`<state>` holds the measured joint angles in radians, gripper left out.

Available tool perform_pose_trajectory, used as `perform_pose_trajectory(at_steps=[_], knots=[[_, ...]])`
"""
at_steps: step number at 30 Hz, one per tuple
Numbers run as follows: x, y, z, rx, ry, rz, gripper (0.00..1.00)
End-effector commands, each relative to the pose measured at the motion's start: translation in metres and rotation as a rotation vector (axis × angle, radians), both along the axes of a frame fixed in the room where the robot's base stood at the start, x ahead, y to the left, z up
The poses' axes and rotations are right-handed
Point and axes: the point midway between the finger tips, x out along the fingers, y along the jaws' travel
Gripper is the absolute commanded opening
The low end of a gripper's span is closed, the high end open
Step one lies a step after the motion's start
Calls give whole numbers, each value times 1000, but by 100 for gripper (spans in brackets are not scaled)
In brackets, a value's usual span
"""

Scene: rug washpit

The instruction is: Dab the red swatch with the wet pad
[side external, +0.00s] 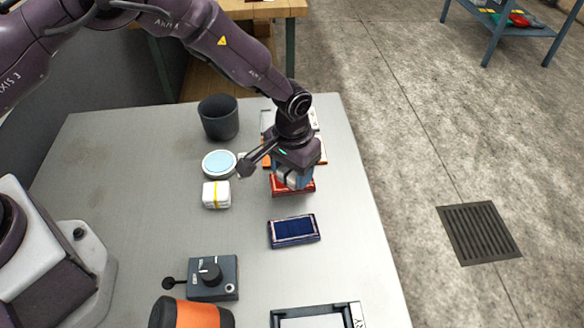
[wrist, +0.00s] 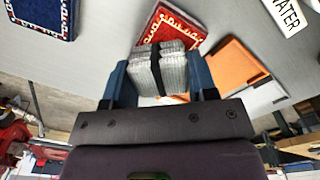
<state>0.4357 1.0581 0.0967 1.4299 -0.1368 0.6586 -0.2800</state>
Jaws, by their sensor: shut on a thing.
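The red swatch (side external: 296,190), red with a pale patterned border, lies on the grey table beneath my gripper (side external: 291,178). In the wrist view the red swatch (wrist: 172,22) shows beyond the pad, which hides part of it. My gripper (wrist: 159,75) is shut on a pale grey, ribbed pad (wrist: 173,68) with a dark band around its middle. The pad is over or against the near part of the swatch; I cannot tell whether they touch.
A blue swatch (side external: 294,231) lies in front. A white bundle with a yellow band (side external: 216,194), a round pale-blue dish (side external: 219,163) and a dark cup (side external: 218,118) stand left. An orange piece (wrist: 228,65) lies near the pad. A knobbed box (side external: 212,278) and dark frame (side external: 318,314) are nearer.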

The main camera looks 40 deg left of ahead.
Motion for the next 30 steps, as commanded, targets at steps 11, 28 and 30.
perform_pose_trajectory(at_steps=[11,28,30], knots=[[-1,0,-2,1,1,0,33],[0,0,35,0,0,0,33],[0,0,41,0,-1,0,33]])
